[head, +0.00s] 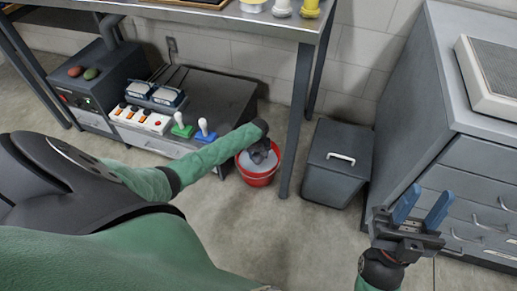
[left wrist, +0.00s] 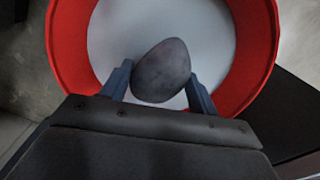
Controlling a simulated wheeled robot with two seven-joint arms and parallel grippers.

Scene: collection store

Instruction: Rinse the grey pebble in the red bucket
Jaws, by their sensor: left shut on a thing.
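The red bucket (head: 258,179) stands on the floor beside the table leg. Its round red wall (left wrist: 263,60) and pale interior fill much of the left wrist view. My left gripper (left wrist: 160,84) is shut on the grey pebble (left wrist: 161,70), with one blue finger on each side. The pebble lies over the bucket's opening; I cannot tell how deep it is. In the head view, my left arm reaches down to the bucket, and its gripper (head: 262,150) is mostly hidden behind the wrist. My right gripper (head: 424,214) is open and empty near the grey drawers.
A dark lidded bin (head: 338,168) stands right of the table leg (head: 296,130). A grey drawer cabinet (head: 470,130) is at the right. A dark low unit (head: 205,95) with switches and coloured handles is left of the bucket. The floor in front is clear.

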